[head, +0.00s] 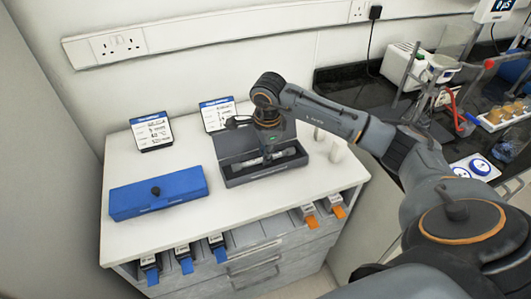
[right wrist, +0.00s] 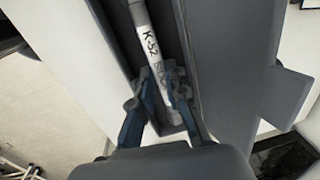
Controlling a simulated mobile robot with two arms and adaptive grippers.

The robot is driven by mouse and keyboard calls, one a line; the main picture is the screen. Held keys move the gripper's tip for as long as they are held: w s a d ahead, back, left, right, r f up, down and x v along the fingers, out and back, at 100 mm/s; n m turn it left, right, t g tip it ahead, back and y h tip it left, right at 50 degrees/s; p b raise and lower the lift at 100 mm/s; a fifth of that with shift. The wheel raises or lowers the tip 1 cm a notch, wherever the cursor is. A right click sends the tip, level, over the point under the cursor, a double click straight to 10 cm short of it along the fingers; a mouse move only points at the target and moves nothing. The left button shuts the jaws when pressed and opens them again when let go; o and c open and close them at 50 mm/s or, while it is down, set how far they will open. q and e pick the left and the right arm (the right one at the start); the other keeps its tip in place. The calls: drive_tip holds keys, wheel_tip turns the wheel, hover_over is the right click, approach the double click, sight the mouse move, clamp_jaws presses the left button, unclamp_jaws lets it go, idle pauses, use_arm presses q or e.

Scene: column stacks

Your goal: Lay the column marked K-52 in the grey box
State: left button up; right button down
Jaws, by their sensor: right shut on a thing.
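The column marked K-52 (right wrist: 148,38) is a slim white tube with black lettering, readable in the right wrist view. In the head view the column (head: 285,155) lies lengthwise within the outline of the open grey box (head: 268,176). My right gripper (head: 268,152) reaches down over the box from above. In the right wrist view its fingers (right wrist: 160,95) are closed around the column near one end. I cannot tell whether the column touches the box floor. The grey box (right wrist: 225,70) also shows in that view. My left gripper is not in view.
A closed blue box (head: 160,198) lies left on the white bench top (head: 225,215). Two label cards (head: 152,131) (head: 217,114) stand behind. Small white objects (head: 338,150) stand right of the grey box. Blue and orange tabbed items (head: 182,258) (head: 309,216) sit below the front edge.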

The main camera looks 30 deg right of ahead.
sight(267, 167)
drive_tip(key=shift+f+b, duration=0.4)
drive_tip(key=shift+b, duration=0.05)
drive_tip(key=c, duration=1.3)
unclamp_jaws()
drive_tip(key=shift+o, duration=0.2)
wheel_tip(267, 167, up, 12)
drive_tip(key=s, duration=0.1)
drive_tip(key=shift+a, duration=0.15)
drive_tip(key=shift+s, duration=0.1)
